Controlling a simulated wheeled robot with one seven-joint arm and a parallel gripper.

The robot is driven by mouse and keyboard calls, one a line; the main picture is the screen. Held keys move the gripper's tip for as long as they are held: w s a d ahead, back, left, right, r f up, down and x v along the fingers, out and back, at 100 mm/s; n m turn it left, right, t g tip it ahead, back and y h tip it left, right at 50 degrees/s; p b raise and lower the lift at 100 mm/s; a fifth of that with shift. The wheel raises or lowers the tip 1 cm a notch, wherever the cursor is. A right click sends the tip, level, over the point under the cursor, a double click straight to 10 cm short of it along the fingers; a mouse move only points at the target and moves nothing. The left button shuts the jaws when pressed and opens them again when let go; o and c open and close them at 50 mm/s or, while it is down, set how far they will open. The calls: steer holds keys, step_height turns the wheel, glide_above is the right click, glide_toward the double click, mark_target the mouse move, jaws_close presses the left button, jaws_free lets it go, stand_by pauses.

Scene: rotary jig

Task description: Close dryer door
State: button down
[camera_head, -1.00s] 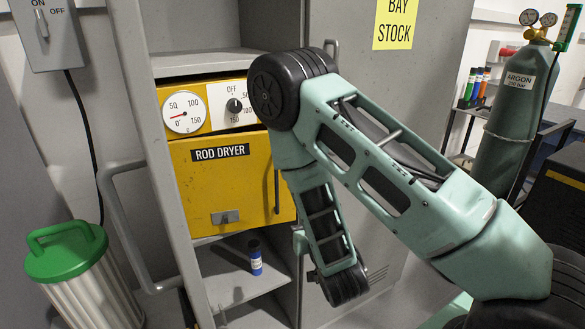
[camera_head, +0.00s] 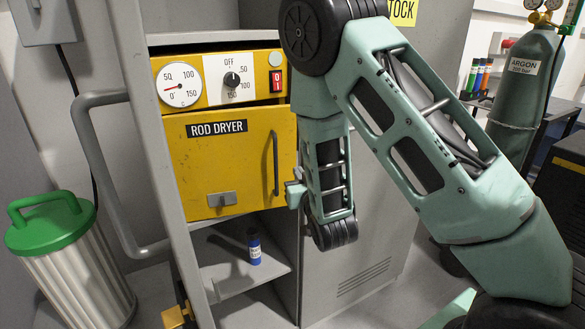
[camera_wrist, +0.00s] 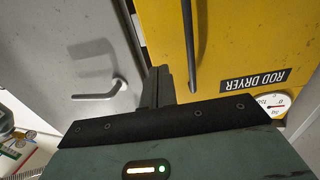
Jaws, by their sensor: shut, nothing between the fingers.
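The dryer is a yellow box in a grey cabinet. Its door (camera_head: 230,160), labelled ROD DRYER, has a dark vertical bar handle (camera_head: 276,165) on the right and a grey latch plate low down. The door looks nearly flush, with a thin dark gap along its top; I cannot tell if it is fully shut. In the wrist view, my gripper (camera_wrist: 160,74) is shut and empty, with its fingertips beside the yellow door (camera_wrist: 235,40) and close to its handle (camera_wrist: 190,45).
A dial panel (camera_head: 215,80) with a red switch sits above the door. A blue can (camera_head: 254,248) stands on the shelf below. A grey cabinet door with a lever handle (camera_wrist: 100,92) is beside the dryer. A green-lidded canister (camera_head: 60,240) stands left.

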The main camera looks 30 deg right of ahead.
mark_target(291, 157)
steer(key=p+x, duration=0.2)
steer(key=x, duration=0.4)
steer(key=shift+w+d+r, duration=0.1)
steer(key=shift+w, duration=0.25)
steer(key=x, duration=0.1)
steer(key=b+x, duration=0.1)
steer(key=x, duration=0.1)
steer(key=shift+d+f, duration=0.15)
steer(key=shift+f, duration=0.05)
steer(key=shift+w+d+r+b, duration=0.15)
steer(key=shift+w+b, duration=0.15)
steer(key=shift+w, duration=0.2)
steer(key=shift+s, duration=0.1)
